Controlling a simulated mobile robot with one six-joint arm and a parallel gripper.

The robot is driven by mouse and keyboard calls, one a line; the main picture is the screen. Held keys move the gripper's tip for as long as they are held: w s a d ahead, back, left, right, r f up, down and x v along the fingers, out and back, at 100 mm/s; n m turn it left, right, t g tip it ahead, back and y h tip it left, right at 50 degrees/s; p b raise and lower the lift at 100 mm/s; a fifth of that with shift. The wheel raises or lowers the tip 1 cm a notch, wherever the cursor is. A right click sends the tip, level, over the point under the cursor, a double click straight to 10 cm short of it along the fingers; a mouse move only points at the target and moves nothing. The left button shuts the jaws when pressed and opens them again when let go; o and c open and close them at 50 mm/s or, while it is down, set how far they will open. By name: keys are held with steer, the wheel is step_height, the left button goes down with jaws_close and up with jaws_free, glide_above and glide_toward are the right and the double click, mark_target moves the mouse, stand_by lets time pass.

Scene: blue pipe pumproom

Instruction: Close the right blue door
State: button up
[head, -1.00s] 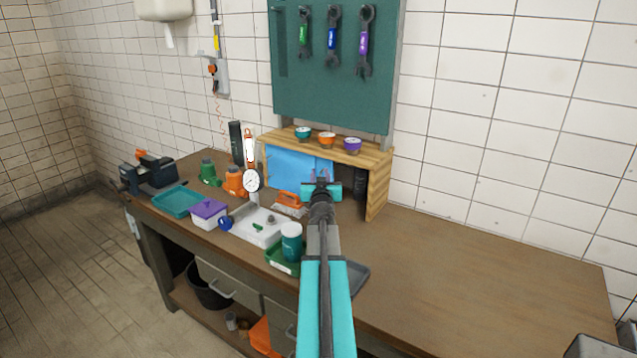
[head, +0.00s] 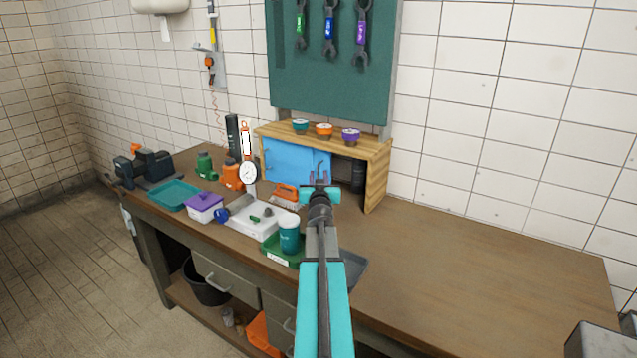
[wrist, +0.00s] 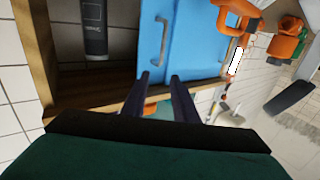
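The wooden cabinet (head: 376,180) stands against the wall on the bench. Blue door panels (head: 283,160) cover its left and middle part, and its right part is open. I cannot clearly tell where one door ends and the other begins. My gripper (head: 319,178) is in front of the doors near the opening. In the wrist view its two dark fingers (wrist: 163,82) are apart, with nothing held between them, close to the handle but apart from it.
A dark bottle (head: 358,177) stands inside the open part. Small bowls (head: 324,130) sit on the cabinet top. The bench's right side (head: 480,250) is clear.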

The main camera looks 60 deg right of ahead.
mark_target(318, 174)
steer(key=shift+w+d+f+p, duration=0.25)
steer(key=shift+w+d+f, duration=0.45)
steer(key=shift+d, duration=0.35)
steer(key=shift+w+d+f+p, duration=0.25)
steer(key=shift+w+d+f, duration=0.35)
steer(key=shift+d, duration=0.45)
steer(key=shift+w+d+f+p, duration=0.25)
steer(key=shift+w+d+f, duration=0.45)
steer(key=shift+d, duration=0.35)
steer(key=shift+r, duration=0.1)
jaws_close()
